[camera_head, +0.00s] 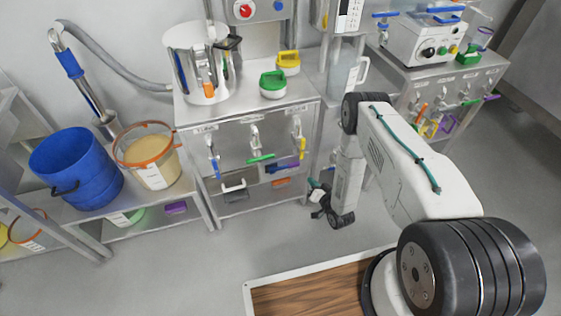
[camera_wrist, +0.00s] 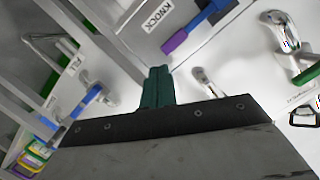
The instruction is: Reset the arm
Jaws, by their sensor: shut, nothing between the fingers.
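My white arm (camera_head: 395,160) reaches up from the lower right in the head view and bends down in front of the benches. My gripper (camera_head: 318,198) hangs low at its end, before the middle bench, apart from everything I can make out. In the wrist view the dark green fingers of my gripper (camera_wrist: 158,85) are together with nothing between them.
The middle bench (camera_head: 250,112) carries a steel vessel (camera_head: 188,48), a green container (camera_head: 273,86) and a yellow container (camera_head: 288,60), with tools hung on its front. A blue bucket (camera_head: 75,170) and orange-rimmed bucket (camera_head: 158,175) stand left. The right bench (camera_head: 425,75) has hanging tools. The floor (camera_head: 180,270) in front is clear.

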